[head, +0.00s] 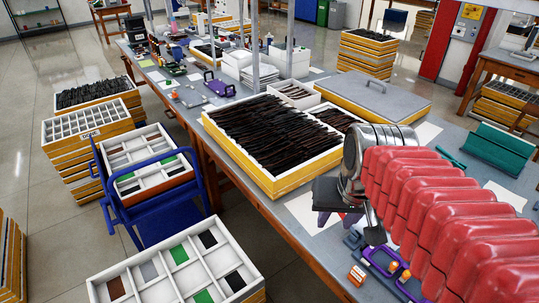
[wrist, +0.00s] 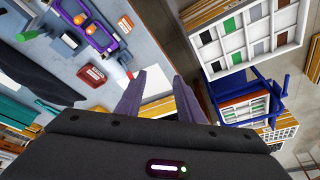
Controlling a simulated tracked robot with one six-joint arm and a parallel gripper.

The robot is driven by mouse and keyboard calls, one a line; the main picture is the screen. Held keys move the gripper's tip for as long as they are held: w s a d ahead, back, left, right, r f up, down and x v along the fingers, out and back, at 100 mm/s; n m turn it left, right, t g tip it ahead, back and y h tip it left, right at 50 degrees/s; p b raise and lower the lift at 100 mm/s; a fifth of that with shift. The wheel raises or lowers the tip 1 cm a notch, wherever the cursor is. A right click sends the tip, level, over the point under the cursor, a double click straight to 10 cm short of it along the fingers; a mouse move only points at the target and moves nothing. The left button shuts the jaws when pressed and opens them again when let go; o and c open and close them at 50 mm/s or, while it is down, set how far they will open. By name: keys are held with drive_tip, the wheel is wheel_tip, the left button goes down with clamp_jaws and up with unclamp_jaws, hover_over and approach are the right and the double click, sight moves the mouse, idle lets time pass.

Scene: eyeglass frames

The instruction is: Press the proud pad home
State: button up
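A purple fixture (head: 378,262) with orange knobs (head: 393,267) lies on the near bench, partly hidden by my red arm. The fixture (wrist: 98,36) and an orange knob (wrist: 80,19) also show at the upper left of the wrist view. I cannot tell any single pad standing proud of it. My gripper (wrist: 160,76) has two purple fingers spread apart, with nothing between them. In the head view my gripper (head: 325,215) hangs near the bench's front edge, left of the fixture and apart from it.
A small red-orange box (head: 357,275) lies beside the fixture. A tray of dark eyeglass frames (head: 232,162) fills the bench further back. A blue cart (head: 162,215) and a white compartment tray (head: 150,262) stand left of the bench. A teal case (head: 497,147) lies at the right.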

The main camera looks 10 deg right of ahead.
drive_tip(key=s+a+n+t, duration=0.1)
drive_tip(key=s+a+n, duration=0.2)
drive_tip(key=a, duration=0.4)
drive_tip(key=shift+a+r+t+y, duration=0.15)
drive_tip(key=shift+r+t+y, duration=0.2)
drive_tip(key=shift+t+y, duration=0.05)
drive_tip(key=shift+o, duration=0.3)
drive_tip(key=shift+o, duration=0.9)
